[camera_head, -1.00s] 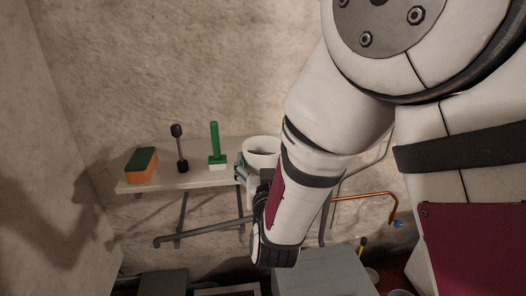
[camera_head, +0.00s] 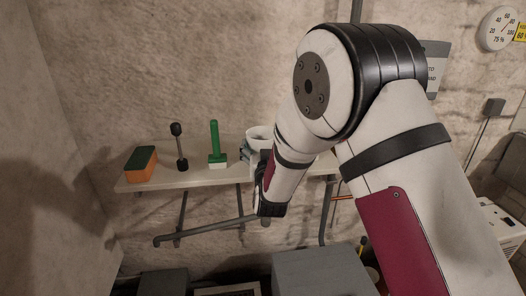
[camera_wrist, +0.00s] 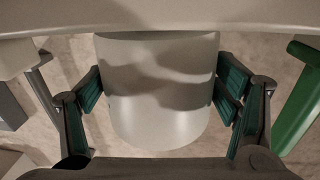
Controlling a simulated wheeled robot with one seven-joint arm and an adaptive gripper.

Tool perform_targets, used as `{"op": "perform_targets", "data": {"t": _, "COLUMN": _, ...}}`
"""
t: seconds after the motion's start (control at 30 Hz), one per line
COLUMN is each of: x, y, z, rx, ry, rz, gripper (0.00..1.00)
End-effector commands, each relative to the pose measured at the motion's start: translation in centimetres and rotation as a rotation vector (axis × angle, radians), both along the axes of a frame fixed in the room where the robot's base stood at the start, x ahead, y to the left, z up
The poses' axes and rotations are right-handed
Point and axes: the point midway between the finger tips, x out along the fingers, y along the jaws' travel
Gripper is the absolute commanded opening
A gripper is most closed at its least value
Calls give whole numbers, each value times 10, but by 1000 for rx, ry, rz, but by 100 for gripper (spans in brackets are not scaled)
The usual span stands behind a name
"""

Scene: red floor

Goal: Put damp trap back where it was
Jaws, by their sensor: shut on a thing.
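The damp trap looks like a pale round tub (camera_head: 258,132). In the head view it is at the middle of the wall shelf (camera_head: 215,178), partly hidden by my arm. In the wrist view the damp trap (camera_wrist: 160,110) fills the space between my fingers. My gripper (camera_wrist: 160,88) is shut on its sides, with green-grey pads on both sides. In the head view my gripper (camera_head: 247,152) is mostly hidden behind my wrist. I cannot tell whether the tub's base touches the shelf.
A grey pipe (camera_head: 205,231) runs below the shelf. A grey box (camera_head: 318,270) stands lower down.

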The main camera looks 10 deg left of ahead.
Motion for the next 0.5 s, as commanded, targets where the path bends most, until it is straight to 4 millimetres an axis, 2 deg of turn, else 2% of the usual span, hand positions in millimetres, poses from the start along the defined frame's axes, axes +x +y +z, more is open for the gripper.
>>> {"op": "perform_targets", "data": {"t": 0.1, "x": 0, "y": 0, "z": -10, "rx": 1, "ry": 0, "rz": 1, "gripper": 44}}
{"op": "perform_targets", "data": {"t": 0.43, "x": 0, "y": 0, "z": -13, "rx": 1, "ry": -1, "rz": 0, "gripper": 44}}
{"op": "perform_targets", "data": {"t": 0.47, "x": 0, "y": 0, "z": -12, "rx": 1, "ry": -1, "rz": 0, "gripper": 88}}
{"op": "perform_targets", "data": {"t": 0.5, "x": 0, "y": 0, "z": -12, "rx": 2, "ry": -1, "rz": 0, "gripper": 97}}
